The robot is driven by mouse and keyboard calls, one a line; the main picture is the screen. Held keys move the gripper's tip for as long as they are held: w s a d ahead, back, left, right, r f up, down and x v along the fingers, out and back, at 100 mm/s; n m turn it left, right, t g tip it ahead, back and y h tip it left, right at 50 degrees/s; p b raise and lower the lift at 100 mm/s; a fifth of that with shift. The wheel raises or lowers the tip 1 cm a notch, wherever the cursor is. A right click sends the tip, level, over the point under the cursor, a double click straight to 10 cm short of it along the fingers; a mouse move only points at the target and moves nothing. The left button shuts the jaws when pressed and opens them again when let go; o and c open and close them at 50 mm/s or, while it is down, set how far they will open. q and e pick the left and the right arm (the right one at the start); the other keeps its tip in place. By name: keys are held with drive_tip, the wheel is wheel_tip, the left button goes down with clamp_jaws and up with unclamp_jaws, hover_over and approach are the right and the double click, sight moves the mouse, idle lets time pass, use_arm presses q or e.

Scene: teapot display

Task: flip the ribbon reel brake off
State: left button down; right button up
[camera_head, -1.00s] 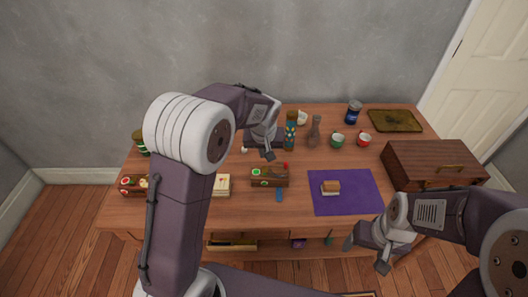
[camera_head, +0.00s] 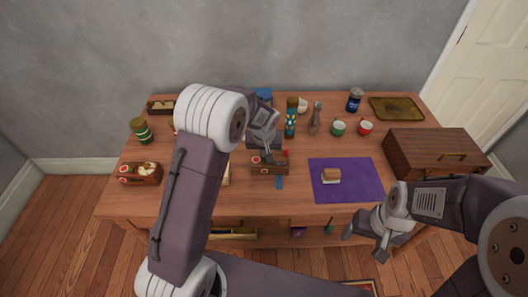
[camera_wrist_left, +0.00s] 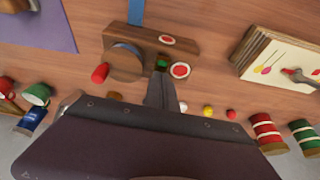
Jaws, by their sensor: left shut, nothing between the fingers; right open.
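The ribbon reel is a wooden box (camera_head: 270,169) near the middle of the desk, with blue ribbon (camera_head: 279,183) hanging from its front. In the left wrist view the wooden box (camera_wrist_left: 190,48) shows a spool (camera_wrist_left: 125,62), a red knob (camera_wrist_left: 100,73), a red disc on top (camera_wrist_left: 180,70), a red oval mark (camera_wrist_left: 166,40) and a small green spot (camera_wrist_left: 161,62). My left gripper (camera_head: 267,155) is shut and empty, its tips at the box's top beside the green spot; contact is unclear. No brake lever is clearly visible. My right gripper (camera_head: 364,241) is open, in front of the desk.
A purple mat (camera_head: 345,195) bearing a small brown-and-white block (camera_head: 331,176) lies right of the reel. A wooden chest (camera_head: 435,152) stands further right. A patterned bottle (camera_head: 291,118) and mugs stand behind. Another wooden box (camera_head: 140,174) is at left. My left arm hides part of the desk.

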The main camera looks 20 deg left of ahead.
use_arm(q)
drive_tip(key=shift+f, duration=0.1)
drive_tip(key=shift+s+f, duration=0.1)
drive_tip(key=shift+s, duration=0.1)
drive_tip(key=shift+s+f, duration=0.1)
drive_tip(key=shift+s, duration=0.05)
drive_tip(key=shift+s+d+b, duration=0.15)
drive_tip(key=shift+s+b, duration=0.25)
drive_tip(key=shift+s, duration=0.2)
